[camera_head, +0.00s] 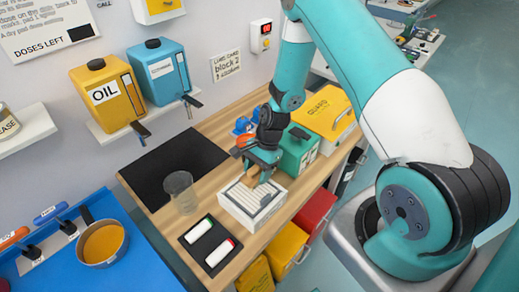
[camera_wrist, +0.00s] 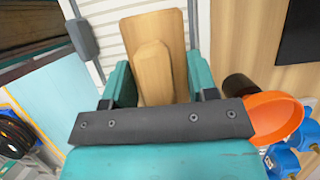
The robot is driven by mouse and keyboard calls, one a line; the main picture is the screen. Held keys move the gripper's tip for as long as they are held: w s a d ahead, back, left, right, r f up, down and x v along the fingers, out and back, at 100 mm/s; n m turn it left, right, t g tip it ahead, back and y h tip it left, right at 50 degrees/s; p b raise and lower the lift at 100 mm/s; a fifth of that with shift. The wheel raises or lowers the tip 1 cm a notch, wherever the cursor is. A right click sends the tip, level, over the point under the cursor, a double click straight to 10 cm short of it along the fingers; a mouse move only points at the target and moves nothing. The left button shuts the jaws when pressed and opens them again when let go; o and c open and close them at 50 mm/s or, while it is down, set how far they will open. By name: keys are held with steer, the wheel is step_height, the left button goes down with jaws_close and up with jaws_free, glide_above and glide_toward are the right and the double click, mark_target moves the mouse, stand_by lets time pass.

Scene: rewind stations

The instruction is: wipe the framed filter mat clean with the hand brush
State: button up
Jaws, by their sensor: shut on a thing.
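The framed filter mat (camera_head: 234,204) is a pale, ribbed panel in a white frame on the wooden bench; its ribs also show at the top of the wrist view (camera_wrist: 112,22). A small dark grey patch or part shows on its right side; I cannot tell which. My gripper (camera_head: 255,172) is over the mat's back part. In the wrist view its teal fingers (camera_wrist: 160,85) are shut on the wooden hand brush (camera_wrist: 152,62). The brush (camera_head: 249,181) hangs down at the mat; its bristles are hidden, so I cannot tell whether they touch.
A clear cup (camera_head: 180,190) and a black tray with two white rolls (camera_head: 209,241) stand left of the mat. A teal box (camera_head: 297,150) and a yellow case (camera_head: 325,112) stand behind right. An orange bowl-like thing (camera_wrist: 272,112) lies close to my gripper.

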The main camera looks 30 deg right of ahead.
steer(key=shift+r+p, duration=2.85)
steer(key=shift+r, duration=1.25)
